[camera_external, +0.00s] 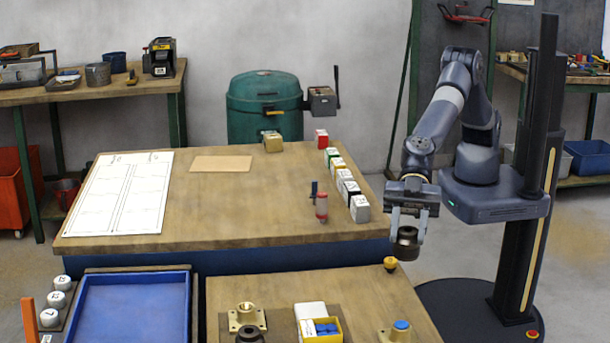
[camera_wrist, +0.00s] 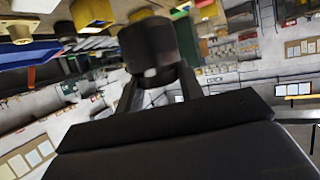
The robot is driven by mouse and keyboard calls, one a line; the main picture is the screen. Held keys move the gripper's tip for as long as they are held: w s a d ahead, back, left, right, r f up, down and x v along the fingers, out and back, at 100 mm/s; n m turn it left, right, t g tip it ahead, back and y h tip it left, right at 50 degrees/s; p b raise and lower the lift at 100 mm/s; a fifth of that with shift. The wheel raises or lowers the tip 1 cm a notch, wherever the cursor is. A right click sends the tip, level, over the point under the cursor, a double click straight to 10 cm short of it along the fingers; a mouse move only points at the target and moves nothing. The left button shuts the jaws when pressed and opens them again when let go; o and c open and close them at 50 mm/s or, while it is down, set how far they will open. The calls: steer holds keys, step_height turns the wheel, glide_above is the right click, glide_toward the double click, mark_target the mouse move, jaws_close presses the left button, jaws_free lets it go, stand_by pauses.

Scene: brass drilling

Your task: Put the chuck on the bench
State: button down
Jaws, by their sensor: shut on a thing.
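The chuck (camera_external: 405,243) is a dark, short cylinder. The wrist view shows the dark chuck (camera_wrist: 148,42) between the two fingers, blurred behind. The large wooden bench (camera_external: 250,215) fills the middle. A nearer wooden bench (camera_external: 280,285) stands in front, cut off by the picture's lower edge. A second dark round part (camera_external: 249,334) is partly in view there.
Brass fittings (camera_external: 246,317) and a yellow box with blue pieces (camera_external: 322,328) sit on the nearer bench, beside a blue tray (camera_external: 133,308).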

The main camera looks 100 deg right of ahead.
steer(key=shift+f+b, duration=0.9)
steer(key=shift+f, duration=5.25)
steer(key=shift+f+b, duration=0.2)
steer(key=shift+b, duration=0.1)
steer(key=c, duration=0.9)
jaws_free()
steer(key=shift+d+r+p, duration=0.1)
steer(key=shift+r+p, duration=0.05)
steer(key=shift+p, duration=0.2)
steer(key=shift+s+d+b, duration=0.1)
steer(key=shift+d+b, duration=0.2)
steer(key=shift+b, duration=0.15)
steer(key=b+v, duration=0.4)
steer(key=v, duration=0.7)
steer(key=shift+s+r+b, duration=0.1)
steer(key=shift+b, duration=0.25)
